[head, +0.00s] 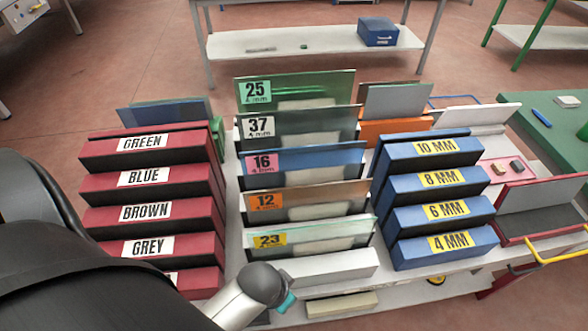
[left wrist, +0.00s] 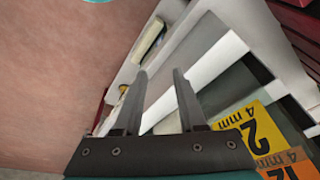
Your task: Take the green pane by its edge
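The green pane (head: 335,85) stands upright at the back of the middle rack, with a green label reading 25, 4 mm. Its top edge is free; its lower part is hidden behind the pane labelled 37 (head: 335,122). My left arm reaches in from the left to the front of the middle rack, far in front of the green pane. In the left wrist view my left gripper (left wrist: 160,72) is open, its two fingers apart with nothing held between them. The yellow label of pane 23 (left wrist: 241,128) is right of the fingers. My right gripper is not in view.
Panes 16 (head: 320,160), 12 (head: 325,198) and 23 (head: 335,237) stand in front of it. A red rack with colour names (head: 110,163) is on the left, a blue thickness rack (head: 405,152) on the right.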

